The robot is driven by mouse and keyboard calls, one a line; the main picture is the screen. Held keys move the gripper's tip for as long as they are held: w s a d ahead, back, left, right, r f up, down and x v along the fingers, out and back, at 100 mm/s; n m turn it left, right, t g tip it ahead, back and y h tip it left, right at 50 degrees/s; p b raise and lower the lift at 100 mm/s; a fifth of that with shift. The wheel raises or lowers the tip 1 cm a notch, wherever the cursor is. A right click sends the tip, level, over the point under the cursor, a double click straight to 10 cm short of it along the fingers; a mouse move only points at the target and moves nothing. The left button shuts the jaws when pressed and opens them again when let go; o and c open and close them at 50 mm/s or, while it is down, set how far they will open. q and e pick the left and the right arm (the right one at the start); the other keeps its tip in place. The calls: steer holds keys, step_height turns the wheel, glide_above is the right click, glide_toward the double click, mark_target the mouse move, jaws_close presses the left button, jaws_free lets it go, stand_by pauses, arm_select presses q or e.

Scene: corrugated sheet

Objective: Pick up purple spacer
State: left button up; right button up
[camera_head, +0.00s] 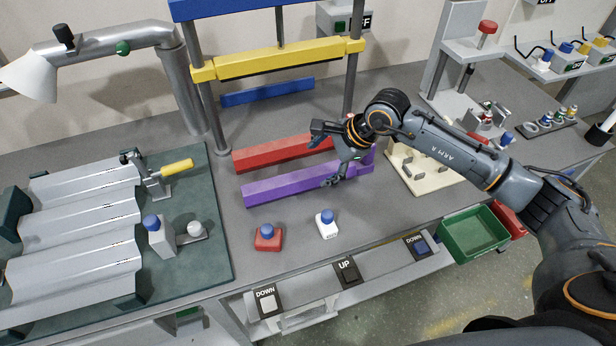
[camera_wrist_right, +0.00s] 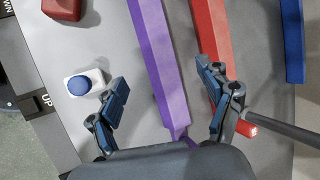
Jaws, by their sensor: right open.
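The purple spacer (camera_head: 290,187) is a long bar lying flat on the grey workbench, in front of a red bar. My right gripper (camera_head: 326,160) is over the right part of the purple spacer, with its fingers apart. In the right wrist view the purple spacer (camera_wrist_right: 158,65) runs up between the two open fingers of my right gripper (camera_wrist_right: 165,98), nearer the right finger, and nothing is held. Part of the spacer's right end is hidden by the gripper in the head view. My left gripper is not in view.
The red bar (camera_head: 270,155) lies close behind the purple spacer, beside the right finger in the wrist view. A blue bar (camera_head: 268,92) is farther back under the yellow press beam (camera_head: 285,61). A white button box (camera_head: 327,228) and a red one (camera_head: 267,240) stand in front.

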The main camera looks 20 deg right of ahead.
mark_target(304, 178)
steer(key=x, duration=0.5)
steer(key=p+x, duration=0.1)
steer(key=x, duration=0.1)
steer(key=p+x, duration=0.1)
steer(key=shift+s+f, duration=0.15)
steer(key=shift+f, duration=0.2)
steer(key=shift+a+f, duration=0.2)
steer(key=shift+f, duration=0.25)
steer(key=shift+r, duration=0.1)
steer(key=c, duration=1.7)
steer(key=shift+o, duration=0.2)
